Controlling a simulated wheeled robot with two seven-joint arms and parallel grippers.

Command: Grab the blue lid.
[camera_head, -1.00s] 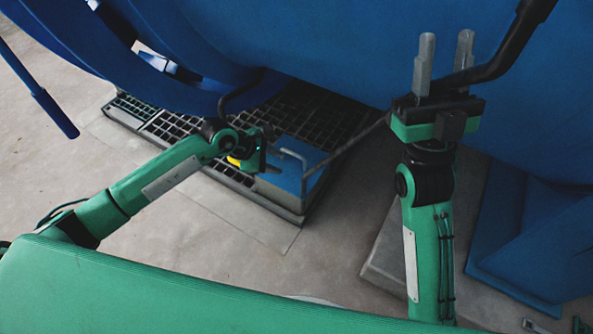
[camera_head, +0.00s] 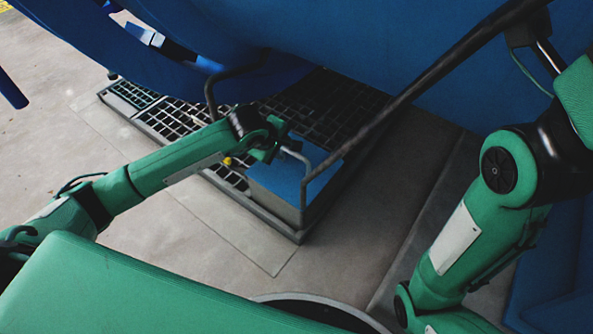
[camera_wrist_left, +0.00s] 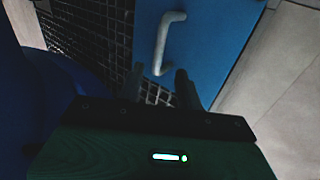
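The blue lid (camera_head: 296,172) tops a box at the corner of the black grating and carries a bent grey handle (camera_head: 296,156). The lid (camera_wrist_left: 213,40) and its handle (camera_wrist_left: 163,42) also fill the upper middle of the left wrist view. My left gripper (camera_head: 277,142) is beside the handle in the head view. In the left wrist view its two fingers (camera_wrist_left: 160,82) are apart and empty, just below the handle's lower end. I cannot tell if they touch the lid. My right arm is at the right; its gripper is not clearly shown.
The large blue vessel (camera_head: 350,40) hangs over the back of the grating (camera_head: 190,115). A dark rail (camera_head: 400,105) runs diagonally from the box area to the upper right, close to my right arm. Bare concrete floor (camera_head: 190,235) lies in front.

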